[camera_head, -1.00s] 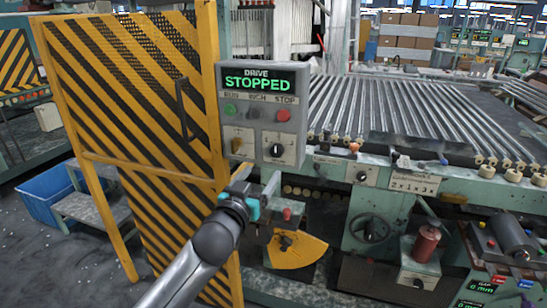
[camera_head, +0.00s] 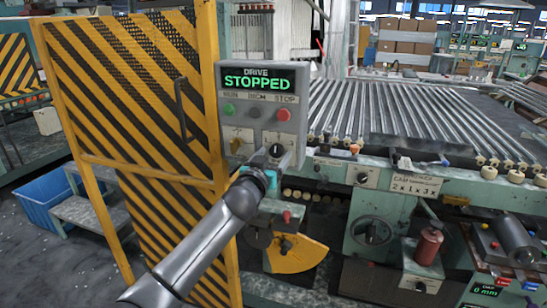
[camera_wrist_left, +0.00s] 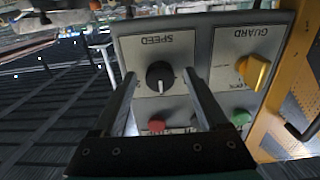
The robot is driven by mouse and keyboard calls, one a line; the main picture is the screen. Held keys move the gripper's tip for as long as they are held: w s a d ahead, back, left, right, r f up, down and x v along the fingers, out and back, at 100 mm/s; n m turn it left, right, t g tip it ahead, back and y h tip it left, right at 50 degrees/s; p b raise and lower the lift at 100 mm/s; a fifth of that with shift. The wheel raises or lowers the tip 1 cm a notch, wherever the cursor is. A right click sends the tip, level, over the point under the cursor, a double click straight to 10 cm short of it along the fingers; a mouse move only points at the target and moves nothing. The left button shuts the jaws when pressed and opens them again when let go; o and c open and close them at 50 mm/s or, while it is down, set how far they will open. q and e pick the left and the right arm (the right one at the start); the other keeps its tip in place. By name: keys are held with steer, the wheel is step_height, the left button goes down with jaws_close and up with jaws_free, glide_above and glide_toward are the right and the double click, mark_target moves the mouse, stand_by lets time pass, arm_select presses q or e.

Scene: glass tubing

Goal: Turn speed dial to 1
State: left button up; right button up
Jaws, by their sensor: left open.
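The speed dial (camera_head: 277,150) is a round black knob on the lower right of the grey control box. In the left wrist view, which is upside down, the speed dial (camera_wrist_left: 159,75) sits under the SPEED label with its white mark toward the buttons. My left gripper (camera_head: 268,161) is at the dial, partly covering it in the head view. In the wrist view the fingers of my left gripper (camera_wrist_left: 160,84) are apart, one on each side of the dial. I cannot tell whether they touch it. My right gripper is not in view.
The display (camera_head: 258,78) reads DRIVE STOPPED. A red button (camera_head: 283,115) and a green button (camera_head: 229,109) sit above the dials. The yellow guard knob (camera_wrist_left: 253,71) is beside the speed dial. A striped yellow guard door (camera_head: 130,120) stands left; rollers (camera_head: 400,105) lie right.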

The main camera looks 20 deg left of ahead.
arm_select(q)
steer(key=shift+c, duration=0.3)
jaws_close()
stand_by(0.4)
